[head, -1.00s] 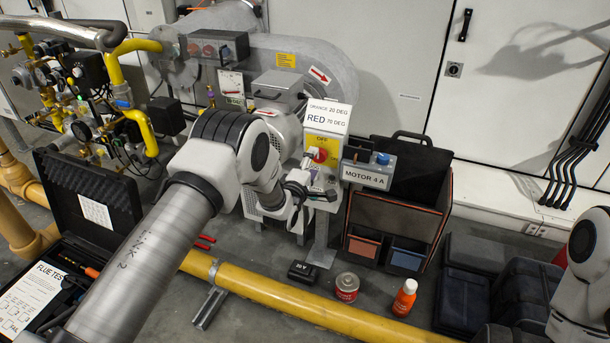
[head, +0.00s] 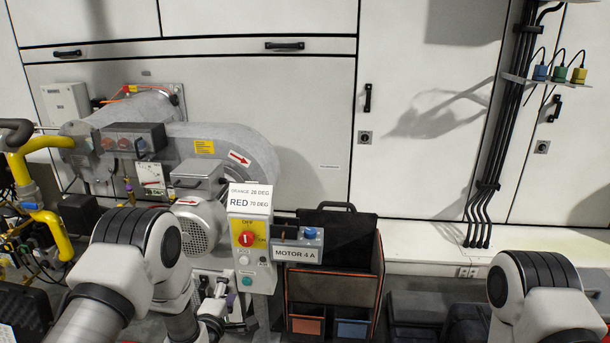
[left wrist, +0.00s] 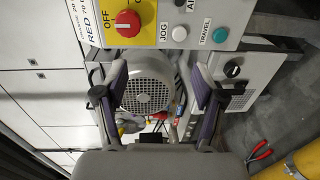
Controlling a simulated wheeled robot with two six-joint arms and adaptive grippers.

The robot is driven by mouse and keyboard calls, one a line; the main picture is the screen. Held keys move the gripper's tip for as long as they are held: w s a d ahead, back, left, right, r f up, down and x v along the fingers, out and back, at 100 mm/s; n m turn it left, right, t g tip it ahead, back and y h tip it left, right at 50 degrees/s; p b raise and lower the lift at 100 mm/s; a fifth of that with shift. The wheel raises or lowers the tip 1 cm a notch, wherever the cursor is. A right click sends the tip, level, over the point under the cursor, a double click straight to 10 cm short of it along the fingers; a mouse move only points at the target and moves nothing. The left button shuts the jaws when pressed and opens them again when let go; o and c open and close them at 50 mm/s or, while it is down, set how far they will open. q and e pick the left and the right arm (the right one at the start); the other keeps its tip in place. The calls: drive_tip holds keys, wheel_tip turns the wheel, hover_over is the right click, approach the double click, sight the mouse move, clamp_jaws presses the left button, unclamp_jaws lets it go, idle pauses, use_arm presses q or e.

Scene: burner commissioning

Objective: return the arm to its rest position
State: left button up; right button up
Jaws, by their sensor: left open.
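My left arm (head: 140,245) comes in from the left and is bent in front of the burner. My left gripper (head: 218,290) is at the lower left of the grey control box (head: 234,256). In the left wrist view, my left gripper (left wrist: 156,88) has its two fingers apart with nothing held between them. The control box panel (left wrist: 205,12) lies beyond the fingertips there, with a red knob (left wrist: 128,23) on a yellow plate. My right arm (head: 540,290) shows at the lower right; its gripper is out of the picture.
The burner motor (head: 200,222) is behind my left gripper. A "MOTOR 4 A" box (head: 297,254) and a tool bag (head: 345,270) stand right of the control box. Yellow gas piping (head: 45,215) is at the left. Red-handled pliers (left wrist: 260,152) lie on the floor.

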use_arm(q)
drive_tip(key=s+f+m+g, duration=0.3)
drive_tip(key=s+f+g, duration=0.2)
drive_tip(key=s+f, duration=0.5)
drive_tip(key=s+f+m+g, duration=0.3)
drive_tip(key=s+f+g, duration=0.3)
drive_tip(key=s, duration=0.8)
drive_tip(key=s+f+m+g, duration=0.2)
drive_tip(key=s+m+g, duration=0.4)
drive_tip(key=s+m, duration=0.85)
drive_tip(key=s+r+n+p, duration=0.3)
drive_tip(key=r+p, duration=2.7)
drive_tip(key=shift+a+y, duration=0.2)
drive_tip(key=shift+y, duration=0.1)
